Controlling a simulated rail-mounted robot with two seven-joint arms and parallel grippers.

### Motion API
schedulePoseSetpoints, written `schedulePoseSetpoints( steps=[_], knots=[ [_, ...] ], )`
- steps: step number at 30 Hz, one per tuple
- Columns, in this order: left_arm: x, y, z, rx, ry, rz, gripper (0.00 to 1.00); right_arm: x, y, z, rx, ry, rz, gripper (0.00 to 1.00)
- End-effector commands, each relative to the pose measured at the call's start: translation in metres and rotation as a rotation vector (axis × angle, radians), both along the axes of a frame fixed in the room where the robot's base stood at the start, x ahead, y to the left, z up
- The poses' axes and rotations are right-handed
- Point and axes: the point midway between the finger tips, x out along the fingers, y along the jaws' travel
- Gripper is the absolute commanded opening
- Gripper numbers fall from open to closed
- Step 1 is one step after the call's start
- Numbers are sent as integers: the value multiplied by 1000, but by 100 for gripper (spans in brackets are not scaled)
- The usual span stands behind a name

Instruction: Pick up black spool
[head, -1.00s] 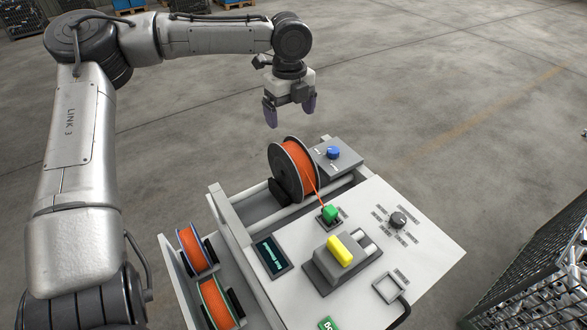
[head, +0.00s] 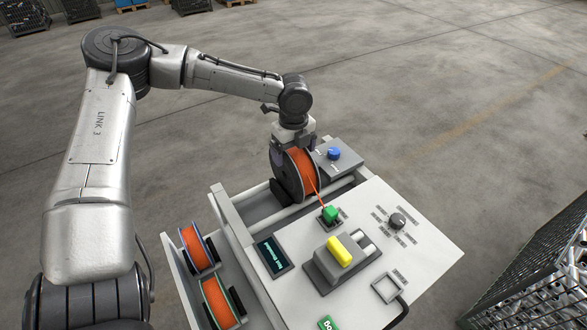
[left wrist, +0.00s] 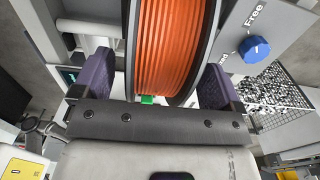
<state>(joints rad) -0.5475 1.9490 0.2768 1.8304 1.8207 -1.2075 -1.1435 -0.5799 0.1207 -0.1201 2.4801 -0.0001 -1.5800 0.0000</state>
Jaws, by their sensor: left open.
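The black spool (head: 300,175), wound with orange filament, stands upright in its holder at the back of the machine. An orange strand runs from it to a green block (head: 330,213). My left gripper (head: 296,147) is at the top of the spool, pointing down, with its jaws open. In the left wrist view the spool (left wrist: 167,45) lies between the two purple fingers. A gap shows at the left finger; the right finger is close to the black rim, and I cannot tell whether it touches. My right gripper is not in view.
A blue knob (head: 333,153) on a grey plate is close beside the spool. Two other orange spools, one blue-rimmed (head: 198,248) and one green-rimmed (head: 220,302), sit in a lower left rack. A yellow handle (head: 340,250) stands on the panel. A mesh bin (head: 545,265) is at right.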

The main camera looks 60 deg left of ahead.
Motion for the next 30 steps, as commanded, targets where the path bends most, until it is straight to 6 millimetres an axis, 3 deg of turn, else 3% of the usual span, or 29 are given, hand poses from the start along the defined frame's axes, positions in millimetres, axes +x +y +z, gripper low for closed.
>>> schedulePoseSetpoints(
  steps=[6,14,30],
  knots=[
    [-1,0,-15,0,1,0,92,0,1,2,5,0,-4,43],
    [-1,0,-16,0,0,1,91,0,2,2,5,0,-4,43],
    [-1,0,-16,0,0,1,39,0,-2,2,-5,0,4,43]
  ],
)
